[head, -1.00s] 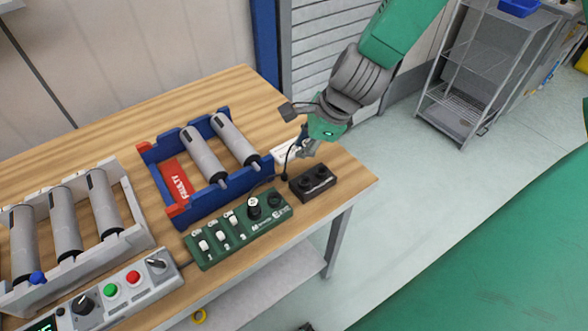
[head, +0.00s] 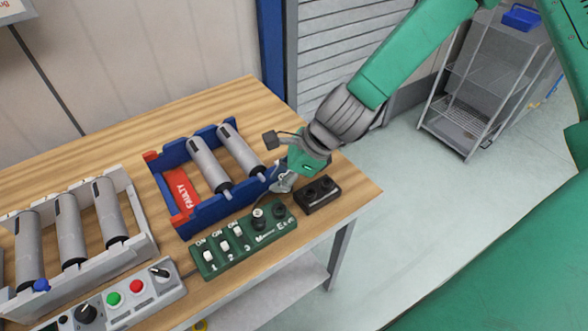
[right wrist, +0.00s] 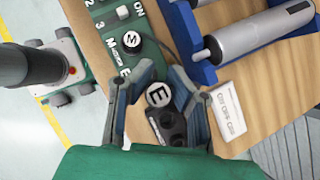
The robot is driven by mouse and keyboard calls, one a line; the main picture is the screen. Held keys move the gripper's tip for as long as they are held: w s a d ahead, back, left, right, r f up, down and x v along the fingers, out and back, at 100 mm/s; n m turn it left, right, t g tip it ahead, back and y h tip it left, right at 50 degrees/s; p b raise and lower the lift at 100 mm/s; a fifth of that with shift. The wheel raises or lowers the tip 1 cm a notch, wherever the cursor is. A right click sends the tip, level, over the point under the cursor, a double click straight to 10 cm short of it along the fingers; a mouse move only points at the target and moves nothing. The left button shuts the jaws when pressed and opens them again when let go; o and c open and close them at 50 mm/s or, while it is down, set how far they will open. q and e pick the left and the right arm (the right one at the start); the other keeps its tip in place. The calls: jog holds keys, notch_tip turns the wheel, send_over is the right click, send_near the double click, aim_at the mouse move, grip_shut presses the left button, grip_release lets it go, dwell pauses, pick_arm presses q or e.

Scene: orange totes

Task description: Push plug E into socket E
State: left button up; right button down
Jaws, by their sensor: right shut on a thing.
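My right gripper (head: 284,182) is shut on plug E (right wrist: 157,95), whose white top with a black E shows between the fingers in the right wrist view. In the head view the gripper hides most of the plug. Socket E (head: 279,210) is a dark round socket at the right end of the green switch panel (head: 216,266). The gripper is above and slightly behind this socket, and the plug looks apart from it. In the right wrist view the fingers cover the socket area. My left gripper is out of view.
Plug M (head: 258,217) stands on the panel beside socket E. A black two-hole block (head: 318,194) is close on the right. A blue crate (head: 196,228) with grey cylinders is behind the panel. A white card (right wrist: 229,110) lies near the crate.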

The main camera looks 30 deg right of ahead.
jog(key=shift+y, duration=0.3)
jog(key=f+b, duration=0.2)
jog(key=a+f+b, duration=0.1)
jog(key=f+b, duration=0.1)
jog(key=f, duration=0.1)
jog(key=shift+a+f+b, duration=0.2)
jog(key=shift+b, duration=0.15)
jog(key=shift+a, duration=0.1)
jog(key=shift+f, duration=0.15)
dwell(0.4)
jog(key=shift+f+b, duration=0.5)
jog(key=shift+f, duration=0.1)
jog(key=shift+f, duration=0.3)
dwell(0.3)
